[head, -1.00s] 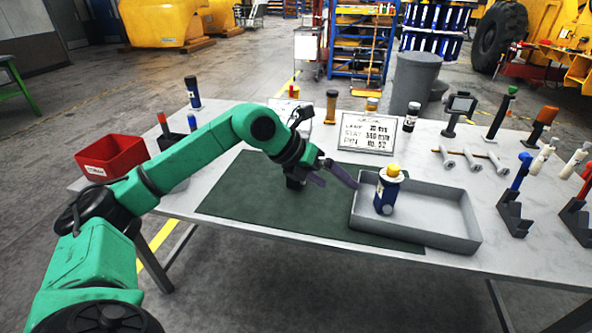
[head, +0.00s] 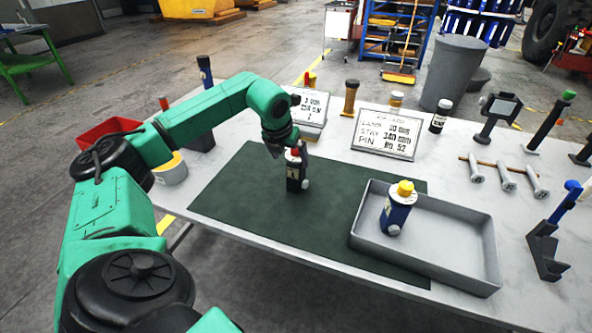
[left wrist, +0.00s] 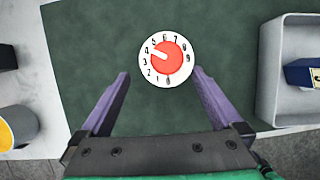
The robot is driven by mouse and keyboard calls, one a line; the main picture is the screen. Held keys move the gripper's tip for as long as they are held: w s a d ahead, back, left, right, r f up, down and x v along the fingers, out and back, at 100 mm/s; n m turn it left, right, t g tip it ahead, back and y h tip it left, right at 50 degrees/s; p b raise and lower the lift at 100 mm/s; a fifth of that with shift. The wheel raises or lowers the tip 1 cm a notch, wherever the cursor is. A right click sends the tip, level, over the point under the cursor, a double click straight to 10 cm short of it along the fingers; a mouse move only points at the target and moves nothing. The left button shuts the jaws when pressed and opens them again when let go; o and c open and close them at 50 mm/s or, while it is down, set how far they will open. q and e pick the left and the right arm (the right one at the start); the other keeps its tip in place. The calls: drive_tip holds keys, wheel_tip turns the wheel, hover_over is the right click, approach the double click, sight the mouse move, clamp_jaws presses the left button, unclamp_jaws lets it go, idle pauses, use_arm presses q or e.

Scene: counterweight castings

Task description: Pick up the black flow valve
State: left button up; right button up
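The black flow valve (head: 295,178) stands upright on the dark green mat (head: 237,190), with a red knob on top. In the left wrist view its round white numbered dial with the red knob (left wrist: 167,60) faces the camera. My left gripper (head: 289,150) is over the valve, pointing down. In the left wrist view the purple fingers of this gripper (left wrist: 160,76) are wide apart, with the dial between and slightly beyond their tips. No contact shows. My right gripper is not in view.
A grey tray (head: 465,277) right of the valve holds a blue valve with a yellow knob (head: 397,210). Sign cards (head: 387,132) and bottles stand behind the mat. A grey pot with yellow contents (head: 171,172) and a red bin (head: 100,133) are at left.

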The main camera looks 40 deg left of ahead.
sight(295, 164)
use_arm(q)
drive_tip(key=x, duration=0.2)
drive_tip(key=p+x, duration=0.2)
drive_tip(key=x, duration=0.1)
drive_tip(key=shift+w+d+f, duration=0.3)
drive_tip(key=shift+d, duration=0.05)
drive_tip(key=shift+f, duration=0.2)
drive_tip(key=shift+w+f, duration=0.1)
drive_tip(key=shift+c, duration=0.2)
clamp_jaws()
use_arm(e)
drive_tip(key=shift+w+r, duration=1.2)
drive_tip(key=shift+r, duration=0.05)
use_arm(q)
drive_tip(key=shift+w, duration=0.1)
